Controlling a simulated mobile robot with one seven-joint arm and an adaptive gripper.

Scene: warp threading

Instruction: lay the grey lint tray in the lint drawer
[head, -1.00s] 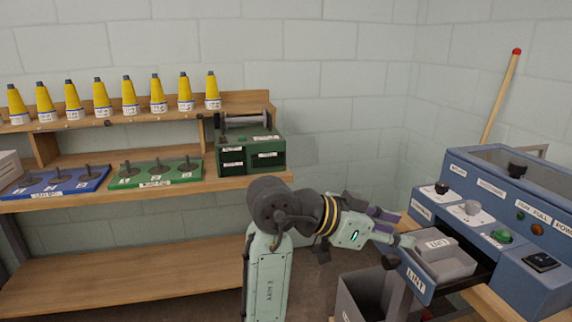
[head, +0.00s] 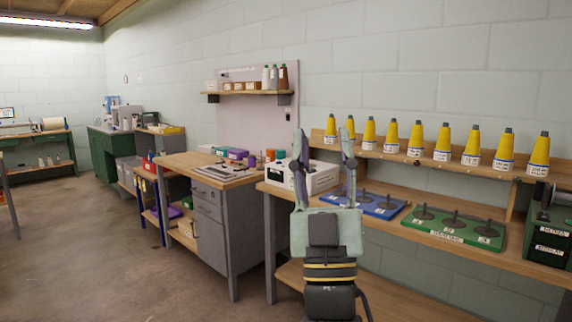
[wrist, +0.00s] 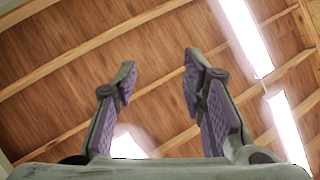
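My gripper (head: 322,140) is raised and points up in front of the wooden bench in the head view. Its two fingers stand wide apart with nothing between them. The wrist view shows the same open, empty gripper (wrist: 160,70) against the ceiling. The grey lint tray and the lint drawer are outside both present views.
A wooden bench holds a blue spindle board (head: 368,203), a green spindle board (head: 452,228) and a white box (head: 315,177). Yellow cones (head: 443,142) line the shelf. A grey drawer desk (head: 215,215) stands left. Floor (head: 120,260) farther left is clear.

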